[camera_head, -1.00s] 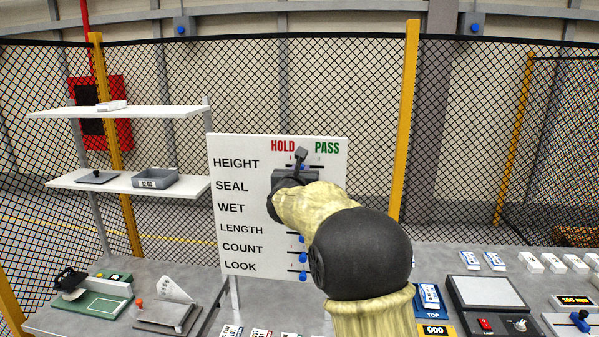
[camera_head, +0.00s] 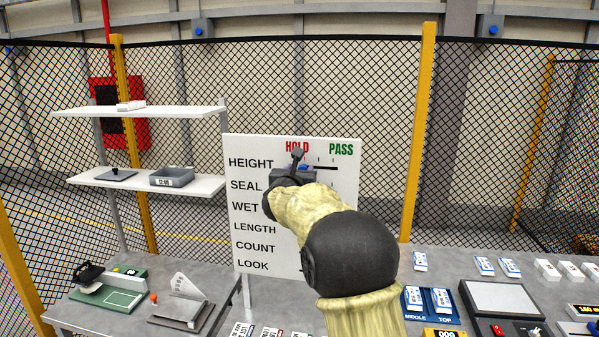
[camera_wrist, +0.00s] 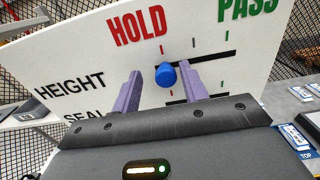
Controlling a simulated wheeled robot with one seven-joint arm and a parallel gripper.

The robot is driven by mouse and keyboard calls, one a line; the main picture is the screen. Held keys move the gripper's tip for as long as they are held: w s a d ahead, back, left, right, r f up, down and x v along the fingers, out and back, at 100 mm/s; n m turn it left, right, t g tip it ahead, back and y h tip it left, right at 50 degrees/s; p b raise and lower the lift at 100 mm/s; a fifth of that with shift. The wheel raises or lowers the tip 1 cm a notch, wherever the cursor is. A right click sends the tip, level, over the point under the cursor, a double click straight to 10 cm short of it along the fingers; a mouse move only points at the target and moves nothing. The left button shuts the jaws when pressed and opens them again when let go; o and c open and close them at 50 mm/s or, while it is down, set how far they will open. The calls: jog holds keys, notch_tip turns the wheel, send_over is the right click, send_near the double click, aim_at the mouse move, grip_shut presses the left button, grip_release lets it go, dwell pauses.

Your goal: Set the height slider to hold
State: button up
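The white board (camera_head: 240,214) carries the HEIGHT row at its top, under a red HOLD and a green PASS. In the wrist view, the blue height knob (camera_wrist: 166,75) sits at the left part of its dark slot (camera_wrist: 218,59), just below the red tick under HOLD. My gripper (camera_wrist: 159,78) is at the board with its two purple fingers apart, one on each side of the knob. A gap shows on the knob's left; the right finger is closer. In the head view my gripper (camera_head: 298,160) hides most of the knob.
Below, the SEAL slot is partly hidden behind my gripper; my arm covers the lower sliders. A bench with a blue tray (camera_head: 414,309) and a grey scale (camera_head: 495,299) lies at right. Shelves (camera_head: 145,184) stand at left, with a mesh fence behind.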

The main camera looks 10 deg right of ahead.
jog(key=shift+d, duration=0.1)
jog(key=b+v, duration=0.7)
jog(key=v, duration=1)
jog(key=shift+s, duration=0.2)
jog(key=shift+f, duration=0.1)
